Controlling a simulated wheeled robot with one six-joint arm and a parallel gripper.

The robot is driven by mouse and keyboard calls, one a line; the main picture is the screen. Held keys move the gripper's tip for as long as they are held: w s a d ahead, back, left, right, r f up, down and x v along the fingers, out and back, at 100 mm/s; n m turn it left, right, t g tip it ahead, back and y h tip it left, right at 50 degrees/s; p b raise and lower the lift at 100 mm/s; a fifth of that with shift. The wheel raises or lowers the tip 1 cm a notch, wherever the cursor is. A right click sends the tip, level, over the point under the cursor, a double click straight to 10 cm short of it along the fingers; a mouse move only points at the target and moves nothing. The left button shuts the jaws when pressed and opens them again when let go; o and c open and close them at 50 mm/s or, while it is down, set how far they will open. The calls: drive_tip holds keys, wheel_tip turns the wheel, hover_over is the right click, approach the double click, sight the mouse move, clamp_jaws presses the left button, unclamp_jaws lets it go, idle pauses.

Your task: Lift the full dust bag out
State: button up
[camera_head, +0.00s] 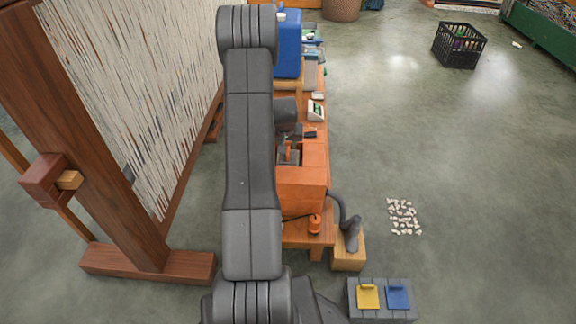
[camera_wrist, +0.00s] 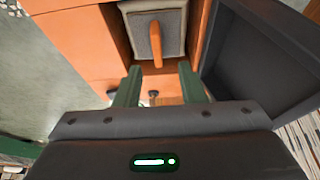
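The dust bag (camera_wrist: 172,30), a grey block with a pale rim and an upright orange handle (camera_wrist: 155,40), sits in the open bay of an orange housing (camera_wrist: 80,40). My gripper (camera_wrist: 160,68) is open, its two green fingers apart on either side of the handle's near end in the wrist view. I see no contact with the handle, and nothing is held. How full the bag is cannot be seen. In the head view the orange housing (camera_head: 302,190) stands on a wooden bench, and my arm hides part of it.
A dark open panel (camera_wrist: 265,55) stands close right of the bay. A grey bin (camera_head: 380,313) with yellow and blue lids stands at the front. A dark hose (camera_head: 348,222) ends at a wooden block. A loom (camera_head: 135,90) rises at left. Floor at right is mostly clear beyond pale scraps (camera_head: 404,217).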

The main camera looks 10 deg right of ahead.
sight(288, 151)
drive_tip(key=x, duration=0.1)
drive_tip(key=b+x, duration=0.1)
drive_tip(key=x, duration=0.2)
drive_tip(key=shift+s+d+f+b, duration=0.15)
drive_tip(key=shift+s+f+b, duration=0.1)
drive_tip(key=shift+f+b, duration=0.2)
drive_tip(key=shift+w+f, duration=0.2)
drive_tip(key=shift+f, duration=0.15)
drive_tip(key=shift+r, duration=0.1)
clamp_jaws()
